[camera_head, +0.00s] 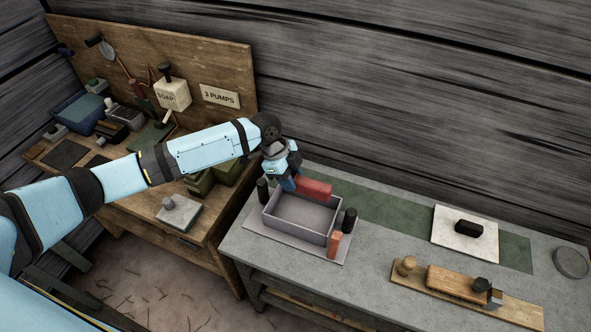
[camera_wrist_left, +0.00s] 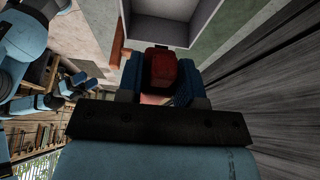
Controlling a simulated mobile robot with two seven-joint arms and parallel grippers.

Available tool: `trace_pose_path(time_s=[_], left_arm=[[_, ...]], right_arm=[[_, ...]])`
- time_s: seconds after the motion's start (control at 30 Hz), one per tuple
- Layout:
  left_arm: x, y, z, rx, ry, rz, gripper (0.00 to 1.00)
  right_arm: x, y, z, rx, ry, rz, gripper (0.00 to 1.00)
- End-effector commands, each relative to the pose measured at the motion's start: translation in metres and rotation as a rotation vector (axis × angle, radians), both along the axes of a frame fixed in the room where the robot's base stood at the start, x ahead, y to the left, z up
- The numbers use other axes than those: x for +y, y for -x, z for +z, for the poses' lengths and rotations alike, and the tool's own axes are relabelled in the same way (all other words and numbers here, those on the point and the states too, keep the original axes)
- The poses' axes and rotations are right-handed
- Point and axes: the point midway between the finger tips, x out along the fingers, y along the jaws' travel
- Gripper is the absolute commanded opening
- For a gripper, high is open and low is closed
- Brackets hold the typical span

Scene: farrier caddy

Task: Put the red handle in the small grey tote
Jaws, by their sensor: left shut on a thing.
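The red handle (camera_head: 315,188) is a red block held over the far rim of the small grey tote (camera_head: 294,229). My left gripper (camera_head: 290,183) is shut on it. In the left wrist view the handle (camera_wrist_left: 161,70) sits between the two blue fingers, and the tote (camera_wrist_left: 160,30) lies just beyond it. The tote is an open box, and the part of its floor that I see is bare. I cannot tell the exact gap between handle and rim. My right gripper (camera_wrist_left: 75,84) shows small at the left of the wrist view; its jaw state is unclear.
Dark cylinders (camera_head: 349,220) and an orange block (camera_head: 335,244) stand close around the tote. A white board with a black block (camera_head: 469,228) and a wooden tool board (camera_head: 465,290) lie to the right. A cluttered wooden bench (camera_head: 205,245) stands left.

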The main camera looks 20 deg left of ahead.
Motion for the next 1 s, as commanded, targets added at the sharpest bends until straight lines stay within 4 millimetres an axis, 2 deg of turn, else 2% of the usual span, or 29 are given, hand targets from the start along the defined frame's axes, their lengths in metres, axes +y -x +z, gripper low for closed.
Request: trace_pose_path(time_s=[0.53, 0.73, 1.0], left_arm=[[0.002, 0.002, -0.004, -0.001, -0.001, 0.006, 0.04], [0.002, 0.002, -0.002, -0.001, -0.001, 0.008, 0.04], [0.002, 0.002, -0.028, 0.000, -0.002, 0.009, 0.04]], right_arm=[[-0.003, 0.003, -0.001, 0.005, 0.005, -0.001, 0.63], [-0.003, 0.003, 0.006, 0.004, 0.005, -0.001, 0.63], [-0.002, 0.002, -0.008, 0.004, 0.003, -0.001, 0.63]])
